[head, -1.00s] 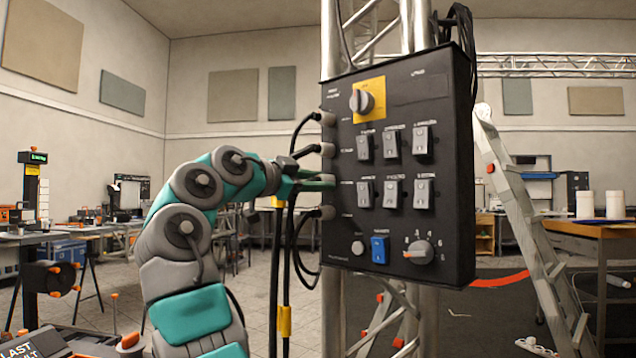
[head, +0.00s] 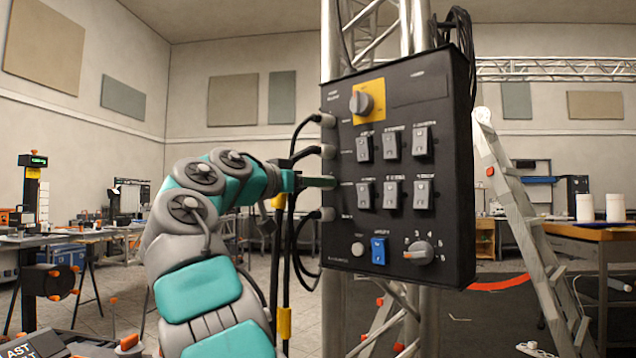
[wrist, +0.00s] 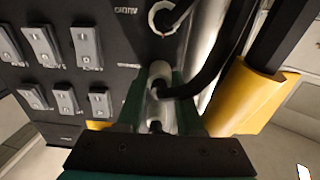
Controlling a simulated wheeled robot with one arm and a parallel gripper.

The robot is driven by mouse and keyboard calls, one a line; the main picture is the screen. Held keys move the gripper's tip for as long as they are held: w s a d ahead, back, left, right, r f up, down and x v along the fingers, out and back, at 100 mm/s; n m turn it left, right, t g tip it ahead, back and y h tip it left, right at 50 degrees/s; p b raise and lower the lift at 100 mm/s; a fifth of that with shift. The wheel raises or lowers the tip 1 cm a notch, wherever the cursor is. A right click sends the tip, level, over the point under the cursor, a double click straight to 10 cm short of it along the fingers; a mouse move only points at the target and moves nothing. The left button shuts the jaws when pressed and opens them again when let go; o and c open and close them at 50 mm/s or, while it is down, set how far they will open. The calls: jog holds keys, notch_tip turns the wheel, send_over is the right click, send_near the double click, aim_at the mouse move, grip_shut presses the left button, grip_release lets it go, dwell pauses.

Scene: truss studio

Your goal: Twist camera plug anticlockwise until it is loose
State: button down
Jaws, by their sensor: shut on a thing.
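The black control box (head: 400,165) stands upright with several grey plugs along its left edge. My gripper (head: 328,182) is at the third plug from the top. In the wrist view my green fingers (wrist: 157,95) are shut on this grey plug (wrist: 160,72), one finger on each side. A black cable leaves the plug towards the right. In the head view my fingers hide the plug. I cannot read its label, nor tell whether it is loose. The lowest plug (head: 327,214) also shows at the top of the wrist view (wrist: 163,18).
Black cables (head: 296,235) hang close beside my gripper. A yellow sleeve (wrist: 243,95) on a dark pole is near my fingers at the right of the wrist view. A metal truss (head: 330,40) stands behind the box. A ladder (head: 525,230) leans at the right.

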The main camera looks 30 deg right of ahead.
jog(key=shift+n, duration=0.7)
jog(key=c, duration=0.5)
grip_release()
jog(key=shift+c, duration=0.2)
jog(key=v, duration=0.7)
jog(key=shift+a, duration=0.4)
jog(key=shift+s+f, duration=0.15)
